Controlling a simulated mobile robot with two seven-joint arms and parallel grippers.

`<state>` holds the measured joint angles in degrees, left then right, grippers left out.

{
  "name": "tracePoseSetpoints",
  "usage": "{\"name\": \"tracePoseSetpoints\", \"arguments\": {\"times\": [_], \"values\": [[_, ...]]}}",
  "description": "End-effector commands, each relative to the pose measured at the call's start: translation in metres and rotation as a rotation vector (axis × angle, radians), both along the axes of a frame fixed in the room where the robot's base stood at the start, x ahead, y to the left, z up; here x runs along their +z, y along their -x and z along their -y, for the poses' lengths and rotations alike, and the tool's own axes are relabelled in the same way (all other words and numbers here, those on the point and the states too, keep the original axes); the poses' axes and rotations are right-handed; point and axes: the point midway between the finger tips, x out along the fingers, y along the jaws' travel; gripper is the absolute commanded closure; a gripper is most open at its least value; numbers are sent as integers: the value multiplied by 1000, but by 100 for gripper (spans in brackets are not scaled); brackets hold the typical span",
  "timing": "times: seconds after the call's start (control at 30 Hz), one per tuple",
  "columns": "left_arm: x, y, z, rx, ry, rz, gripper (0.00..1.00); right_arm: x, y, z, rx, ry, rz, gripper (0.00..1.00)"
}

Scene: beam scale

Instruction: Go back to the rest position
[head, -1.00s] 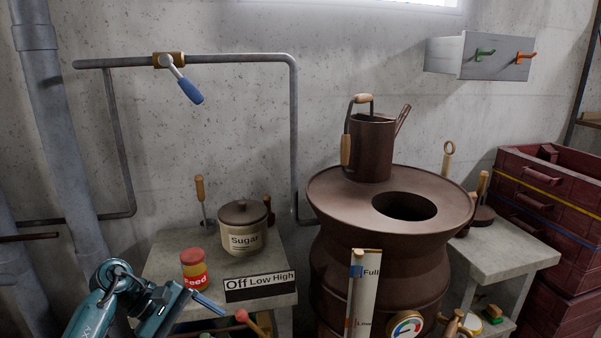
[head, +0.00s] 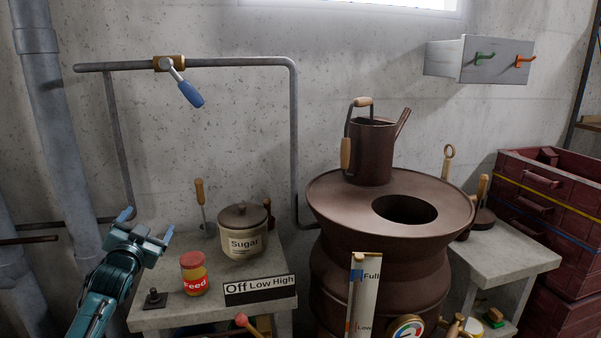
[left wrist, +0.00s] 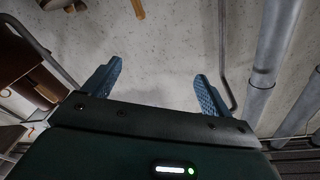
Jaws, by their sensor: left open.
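My left gripper (head: 146,226) is at the left of the head view, raised beside the left end of the small concrete table (head: 215,312). Its two fingers are spread apart with nothing between them. In the left wrist view the open fingers (left wrist: 155,85) point toward the bare concrete wall. My right gripper is in neither view now.
The feed jar (head: 193,273), sugar pot (head: 243,232) and a small black lever base (head: 154,299) stand on the table near my left gripper. A grey pipe (head: 65,150) rises at the left. A brown stove (head: 340,205) carries a watering can (head: 371,150).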

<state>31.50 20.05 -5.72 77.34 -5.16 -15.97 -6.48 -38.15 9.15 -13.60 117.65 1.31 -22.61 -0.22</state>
Motion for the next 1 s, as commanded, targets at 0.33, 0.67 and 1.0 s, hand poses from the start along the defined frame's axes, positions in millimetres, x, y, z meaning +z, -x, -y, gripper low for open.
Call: {"name": "tracePoseSetpoints", "arguments": {"times": [0.33,0.67,1.0], "values": [[-126,62,54,-65,244,-238,15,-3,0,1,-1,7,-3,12],[-253,226,148,-183,348,-482,15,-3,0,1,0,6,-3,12],[-286,381,207,-225,498,-672,15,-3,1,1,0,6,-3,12]]}}
